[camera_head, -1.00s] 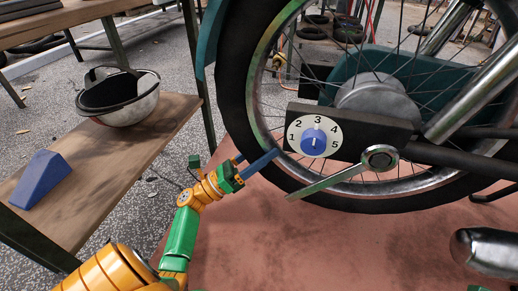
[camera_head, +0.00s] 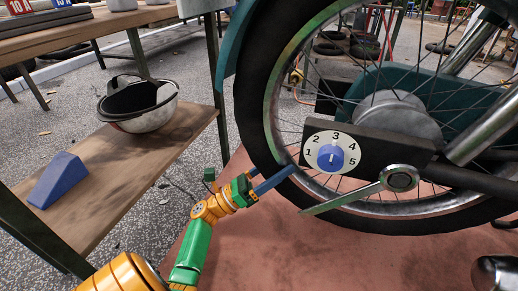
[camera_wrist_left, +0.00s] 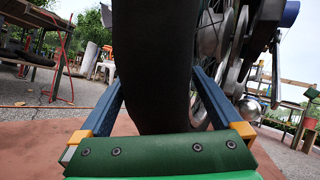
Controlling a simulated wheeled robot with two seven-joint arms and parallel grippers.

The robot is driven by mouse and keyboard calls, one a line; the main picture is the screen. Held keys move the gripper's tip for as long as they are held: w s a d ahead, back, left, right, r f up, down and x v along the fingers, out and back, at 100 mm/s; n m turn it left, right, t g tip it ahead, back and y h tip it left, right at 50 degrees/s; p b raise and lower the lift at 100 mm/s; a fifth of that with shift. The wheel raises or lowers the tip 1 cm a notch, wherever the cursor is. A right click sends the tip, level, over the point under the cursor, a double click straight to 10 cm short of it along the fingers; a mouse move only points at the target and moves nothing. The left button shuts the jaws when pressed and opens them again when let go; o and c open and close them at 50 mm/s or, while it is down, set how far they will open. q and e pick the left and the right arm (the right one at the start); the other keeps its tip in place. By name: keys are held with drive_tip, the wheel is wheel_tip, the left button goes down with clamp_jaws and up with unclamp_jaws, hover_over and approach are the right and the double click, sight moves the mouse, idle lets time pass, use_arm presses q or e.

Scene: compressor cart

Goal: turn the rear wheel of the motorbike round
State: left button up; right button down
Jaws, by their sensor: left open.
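The motorbike's rear wheel (camera_head: 249,108) stands upright with a black tyre, a spoked rim and a silver hub (camera_head: 398,112). My left gripper (camera_head: 270,178) is at the lower left of the tyre, with blue fingers. In the left wrist view the tyre (camera_wrist_left: 155,65) passes between the two spread fingers of the gripper (camera_wrist_left: 158,80), one on each side. The gripper is open; a gap shows beside the tyre, and contact cannot be told. My right gripper is in neither view.
A dark plate with a numbered dial (camera_head: 313,142) and a lever (camera_head: 345,200) sit in front of the wheel. A wooden bench (camera_head: 110,185) at left holds a helmet (camera_head: 155,118) and a blue wedge (camera_head: 57,180). Reddish mat (camera_head: 270,255) lies below.

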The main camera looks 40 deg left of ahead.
use_arm(q)
drive_tip(key=shift+s+a+f, duration=0.15)
drive_tip(key=shift+s+f, duration=0.05)
drive_tip(key=shift+s, duration=0.1)
drive_tip(key=s+a+f, duration=0.1)
drive_tip(key=s+a, duration=0.2)
drive_tip(key=s, duration=0.4)
drive_tip(key=s+a+f+p, duration=0.1)
drive_tip(key=s+a, duration=0.3)
drive_tip(key=s, duration=0.3)
drive_tip(key=shift+a+p, duration=0.25)
drive_tip(key=shift+p, duration=0.05)
drive_tip(key=shift+w, duration=0.1)
drive_tip(key=shift+c, duration=0.2)
